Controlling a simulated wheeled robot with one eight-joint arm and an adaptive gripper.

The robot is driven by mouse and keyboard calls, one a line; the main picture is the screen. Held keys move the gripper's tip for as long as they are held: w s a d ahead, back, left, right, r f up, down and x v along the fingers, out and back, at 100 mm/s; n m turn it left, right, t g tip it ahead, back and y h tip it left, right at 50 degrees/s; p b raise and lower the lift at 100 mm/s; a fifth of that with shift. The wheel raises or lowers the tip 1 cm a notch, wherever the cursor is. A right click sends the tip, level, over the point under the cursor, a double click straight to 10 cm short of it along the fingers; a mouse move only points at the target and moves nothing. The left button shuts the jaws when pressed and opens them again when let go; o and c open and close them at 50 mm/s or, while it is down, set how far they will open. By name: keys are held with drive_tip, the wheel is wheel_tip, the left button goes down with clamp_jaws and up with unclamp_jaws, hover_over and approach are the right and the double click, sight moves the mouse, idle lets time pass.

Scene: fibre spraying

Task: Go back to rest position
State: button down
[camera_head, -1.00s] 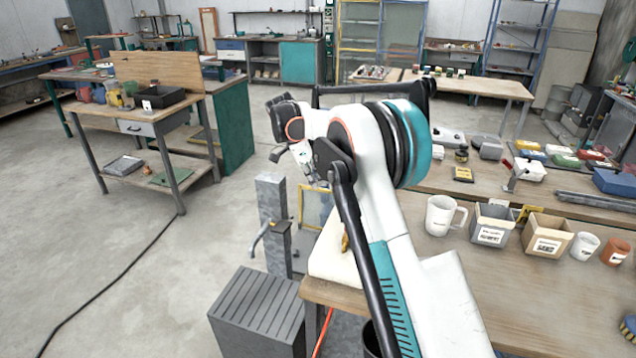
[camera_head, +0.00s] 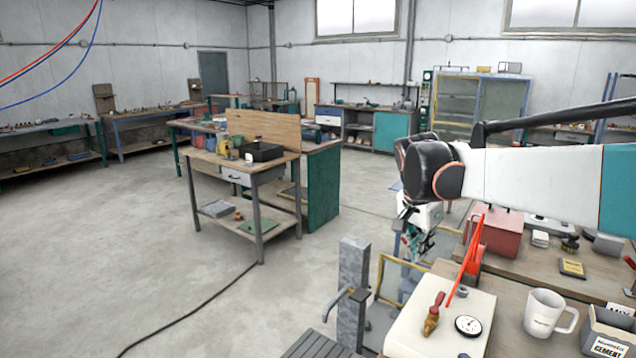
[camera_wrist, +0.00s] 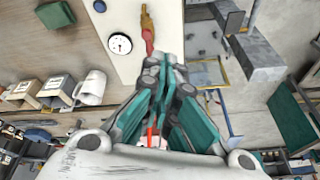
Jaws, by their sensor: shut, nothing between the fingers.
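My gripper (camera_head: 420,240) hangs from the end of my arm at the right of the head view, near the corner of the workbench (camera_head: 505,285). In the wrist view its teal-and-grey fingers (camera_wrist: 168,62) come together at the tips with nothing between them. A cream panel (camera_head: 400,325) on the bench lies below it, with a round gauge (camera_head: 468,325) and a brass fitting with a red handle (camera_head: 432,315). In the wrist view the red handle appears just beyond the fingertips; I cannot tell the gap.
A white mug (camera_head: 548,312) and a cement bin (camera_head: 608,335) stand on the bench. A red case (camera_head: 497,232) sits behind the panel. A grey post (camera_head: 353,285) stands left of the bench. A wooden work table (camera_head: 245,175) is farther left.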

drive_tip(key=s+a+n+t+y+b, duration=0.15)
drive_tip(key=s+n, duration=0.45)
drive_tip(key=s, duration=0.9)
drive_tip(key=s+a+f+n+t, duration=0.1)
drive_tip(key=s+f+n, duration=0.1)
drive_tip(key=s+f, duration=0.2)
drive_tip(key=s+a+f+n+t+b, duration=0.1)
drive_tip(key=s+f+n+t, duration=0.1)
drive_tip(key=s, duration=0.7)
wheel_tip(320, 180, down, 3)
drive_tip(key=shift+s+r+n+y, duration=0.1)
drive_tip(key=shift+s+n+y, duration=0.3)
drive_tip(key=shift+n, duration=0.3)
drive_tip(key=shift+a, duration=0.1)
